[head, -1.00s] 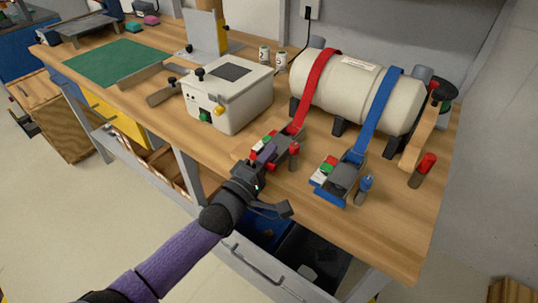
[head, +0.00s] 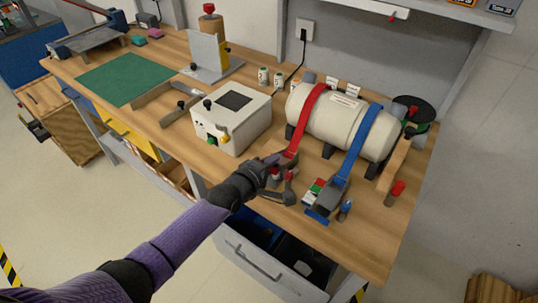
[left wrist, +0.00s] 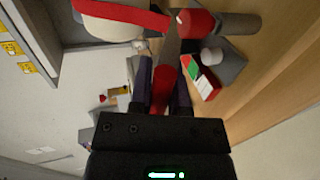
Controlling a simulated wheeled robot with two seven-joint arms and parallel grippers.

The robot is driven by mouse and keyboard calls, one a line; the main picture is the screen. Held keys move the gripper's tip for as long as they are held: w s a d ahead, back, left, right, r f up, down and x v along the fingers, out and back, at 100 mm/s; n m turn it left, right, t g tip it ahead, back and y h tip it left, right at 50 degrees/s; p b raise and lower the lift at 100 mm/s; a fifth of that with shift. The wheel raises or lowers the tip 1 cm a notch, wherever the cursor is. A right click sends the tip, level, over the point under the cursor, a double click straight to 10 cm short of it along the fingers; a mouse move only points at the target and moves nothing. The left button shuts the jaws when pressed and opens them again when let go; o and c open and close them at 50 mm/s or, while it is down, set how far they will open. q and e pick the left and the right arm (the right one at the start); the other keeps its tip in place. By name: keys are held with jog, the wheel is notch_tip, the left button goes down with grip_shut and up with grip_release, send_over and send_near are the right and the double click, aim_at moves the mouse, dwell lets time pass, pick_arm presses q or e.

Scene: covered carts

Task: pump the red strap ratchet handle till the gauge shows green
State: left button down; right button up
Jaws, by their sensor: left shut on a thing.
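The red strap (head: 298,133) runs over a cream tank (head: 333,121) down to its ratchet on the bench. My left gripper (head: 273,159) hides most of that ratchet in the head view. In the left wrist view, the left gripper (left wrist: 162,92) is shut on the red handle (left wrist: 161,88), which lies between its fingers. The red strap (left wrist: 122,13) crosses the top there. A gauge with green, white and red patches (left wrist: 201,77) sits right of the fingers; I cannot tell its reading. My right gripper is not in view.
A blue strap (head: 359,142) with its own ratchet (head: 323,203) and a blue-topped post (head: 345,208) stand close to the right. A white box (head: 231,120) stands to the left. An open drawer (head: 262,262) lies below the bench's front edge. Bare bench top is at the right front.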

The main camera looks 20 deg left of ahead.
aim_at(282, 158)
pick_arm(q)
jog(key=r+g+p, duration=0.1)
jog(key=w+r+p, duration=0.1)
jog(key=r+g+y+p, duration=0.1)
jog(key=p, duration=0.1)
jog(key=shift+w+d+g, duration=0.3)
jog(key=shift+w+d+r+g+y+p, duration=0.2)
jog(key=shift+w+g+y+p, duration=0.1)
jog(key=shift+w+g+p, duration=0.3)
jog(key=shift+w+d+r+g, duration=0.15)
jog(key=shift+w+g, duration=0.1)
jog(key=shift+g, duration=0.45)
jog(key=shift+w+d+r, duration=0.1)
jog(key=shift+w+r, duration=0.1)
jog(key=shift+w, duration=0.2)
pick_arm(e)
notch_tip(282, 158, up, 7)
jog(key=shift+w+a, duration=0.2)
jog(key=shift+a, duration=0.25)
pick_arm(q)
jog(key=shift+w+r, duration=0.15)
jog(key=shift+r, duration=0.05)
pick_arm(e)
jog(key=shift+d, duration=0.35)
